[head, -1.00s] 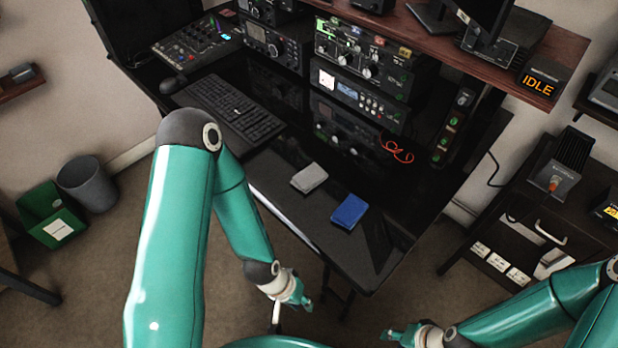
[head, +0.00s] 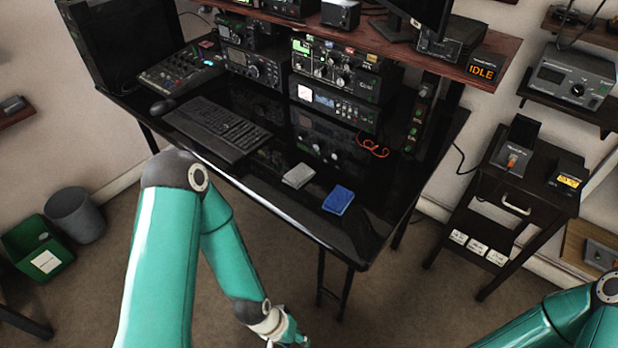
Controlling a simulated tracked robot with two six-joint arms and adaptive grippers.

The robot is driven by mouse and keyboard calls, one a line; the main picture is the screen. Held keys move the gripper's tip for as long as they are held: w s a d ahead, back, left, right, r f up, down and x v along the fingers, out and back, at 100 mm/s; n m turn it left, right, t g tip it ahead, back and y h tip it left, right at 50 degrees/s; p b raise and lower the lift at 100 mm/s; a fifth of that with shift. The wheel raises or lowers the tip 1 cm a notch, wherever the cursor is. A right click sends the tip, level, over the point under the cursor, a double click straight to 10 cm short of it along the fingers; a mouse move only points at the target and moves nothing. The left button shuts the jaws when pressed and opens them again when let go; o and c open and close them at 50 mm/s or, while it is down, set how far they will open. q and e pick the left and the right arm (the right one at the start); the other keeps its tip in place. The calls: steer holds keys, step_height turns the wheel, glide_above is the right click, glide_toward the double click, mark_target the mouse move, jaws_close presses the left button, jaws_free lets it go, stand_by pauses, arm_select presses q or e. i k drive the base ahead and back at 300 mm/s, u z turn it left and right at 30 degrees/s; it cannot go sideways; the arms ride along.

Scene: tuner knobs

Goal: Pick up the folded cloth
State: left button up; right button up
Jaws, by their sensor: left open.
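Two small flat pads lie side by side near the front edge of the glossy black desk (head: 275,203) in the head view. One is a light grey pad (head: 299,176); the other, just to its right, is a blue pad (head: 338,200). Either may be the folded cloth; I cannot tell which. My left gripper (head: 291,339) is open at the bottom edge of the view, partly cut off, below and in front of the desk, apart from both pads. My right gripper is out of view; only its arm shows at the lower right.
A keyboard (head: 218,128) and mouse (head: 163,107) lie left of the pads. Radio racks (head: 335,105) stand behind them, with an orange-red cable (head: 373,147) nearby. A dark side cart (head: 505,215) stands right. Bare floor lies before the desk.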

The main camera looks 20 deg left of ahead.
mark_target(296, 178)
steer(key=u, duration=1.95)
steer(key=i, duration=0.1)
steer(key=z, duration=3.15)
steer(key=k, duration=0.75)
steer(key=u, duration=0.65)
steer(key=i, duration=1)
steer(key=u, duration=0.1)
